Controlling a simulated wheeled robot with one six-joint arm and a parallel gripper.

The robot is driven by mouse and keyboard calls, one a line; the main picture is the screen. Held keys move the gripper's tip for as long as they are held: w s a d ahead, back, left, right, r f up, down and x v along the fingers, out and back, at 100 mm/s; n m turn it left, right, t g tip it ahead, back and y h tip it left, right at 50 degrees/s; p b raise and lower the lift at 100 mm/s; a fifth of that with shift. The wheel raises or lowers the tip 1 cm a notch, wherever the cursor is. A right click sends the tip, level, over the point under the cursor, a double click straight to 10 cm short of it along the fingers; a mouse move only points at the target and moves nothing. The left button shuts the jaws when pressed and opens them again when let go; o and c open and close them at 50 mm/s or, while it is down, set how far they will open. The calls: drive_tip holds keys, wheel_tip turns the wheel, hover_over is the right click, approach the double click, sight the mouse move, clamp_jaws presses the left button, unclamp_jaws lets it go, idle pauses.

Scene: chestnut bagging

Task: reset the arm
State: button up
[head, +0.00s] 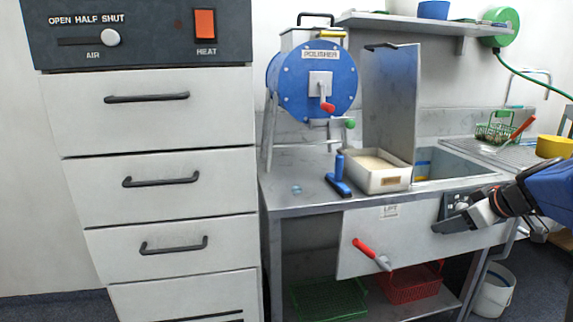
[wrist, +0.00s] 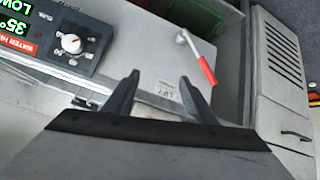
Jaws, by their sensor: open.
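My gripper (head: 464,222) is at the right in the head view, in front of the white panel under the counter, with its fingers pointing left. In the wrist view my gripper (wrist: 157,92) shows two dark fingers spread apart with nothing between them. The white panel (head: 408,245), with a small label reading LIFT, lies beyond the fingers. A red-handled lever (head: 368,252) is on the panel, left of my gripper and apart from it. It also shows in the wrist view (wrist: 199,60).
A control box (wrist: 70,40) with a dial is close by at upper left in the wrist view. Above the counter stand a blue polisher drum (head: 318,82), a cream-filled tray (head: 390,182) and a blue tool (head: 340,182). A drawer cabinet (head: 165,185) stands left. Below are a red basket (head: 412,285) and a white bucket (head: 494,292).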

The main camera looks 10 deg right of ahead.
drive_tip(key=s+a+f+m+g, duration=0.1)
drive_tip(key=s+a+f, duration=0.15)
drive_tip(key=a, duration=0.35)
drive_tip(key=s+a+f+g, duration=0.2)
drive_tip(key=s+a, duration=0.2)
drive_tip(key=a, duration=0.3)
drive_tip(key=s+a+f+m+g, duration=0.1)
drive_tip(key=s+a+f, duration=0.1)
drive_tip(key=s+a, duration=0.3)
drive_tip(key=s+a+f+m+h, duration=0.1)
drive_tip(key=s+a+f+m, duration=0.1)
drive_tip(key=s, duration=0.3)
drive_tip(key=shift+s+a+f, duration=0.3)
drive_tip(key=shift+a+f, duration=0.25)
drive_tip(key=shift+a, duration=0.35)
